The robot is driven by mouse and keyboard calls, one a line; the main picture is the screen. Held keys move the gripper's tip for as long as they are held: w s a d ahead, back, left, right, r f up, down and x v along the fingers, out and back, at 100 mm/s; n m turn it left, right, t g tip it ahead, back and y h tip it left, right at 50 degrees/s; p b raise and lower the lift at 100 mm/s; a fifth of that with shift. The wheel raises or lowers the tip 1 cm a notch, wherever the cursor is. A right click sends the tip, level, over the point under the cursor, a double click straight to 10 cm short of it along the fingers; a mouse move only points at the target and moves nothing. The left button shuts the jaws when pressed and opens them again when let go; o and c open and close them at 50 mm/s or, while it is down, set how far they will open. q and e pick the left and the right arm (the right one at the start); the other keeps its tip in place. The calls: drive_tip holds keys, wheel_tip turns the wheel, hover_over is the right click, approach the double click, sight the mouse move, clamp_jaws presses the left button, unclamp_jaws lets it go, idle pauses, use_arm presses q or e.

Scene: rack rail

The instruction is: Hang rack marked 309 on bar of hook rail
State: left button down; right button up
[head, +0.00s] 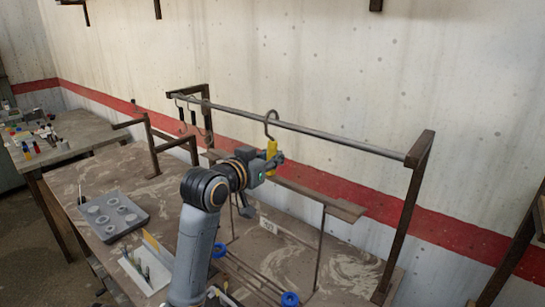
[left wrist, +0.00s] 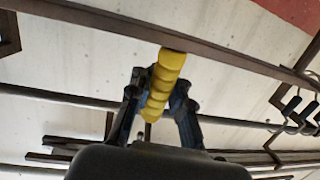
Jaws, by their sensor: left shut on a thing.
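The hook rail has a long grey bar (head: 340,139) between dark posts. The rack has a brown top beam (head: 315,196), thin uprights, lower rods with blue ends (head: 290,299) and a pale tag (head: 268,226) too small to read surely. My left gripper (head: 271,158) is shut on the rack's yellow grip (head: 272,149). The left wrist view shows the yellow grip (left wrist: 163,82) between both fingers (left wrist: 155,105), against the beam (left wrist: 215,53). The dark hook (head: 270,116) above the grip overlaps the bar in the head view; whether it touches the bar I cannot tell. My right gripper is out of view.
Smaller hooks (head: 181,113) hang at the bar's left end. A brown bracket frame (head: 150,135) stands to the left. A grey tray of rings (head: 112,215) and a white bin (head: 145,267) sit on the worktable. A side table (head: 75,133) holds small items.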

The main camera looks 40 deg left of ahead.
use_arm(q)
drive_tip(key=shift+w+r, duration=0.1)
drive_tip(key=shift+p+x, duration=0.4)
drive_tip(key=shift+x, duration=0.75)
drive_tip(key=shift+w+r, duration=0.15)
drive_tip(key=shift+w, duration=0.05)
drive_tip(key=shift+w+p, duration=0.3)
drive_tip(key=shift+w, duration=0.55)
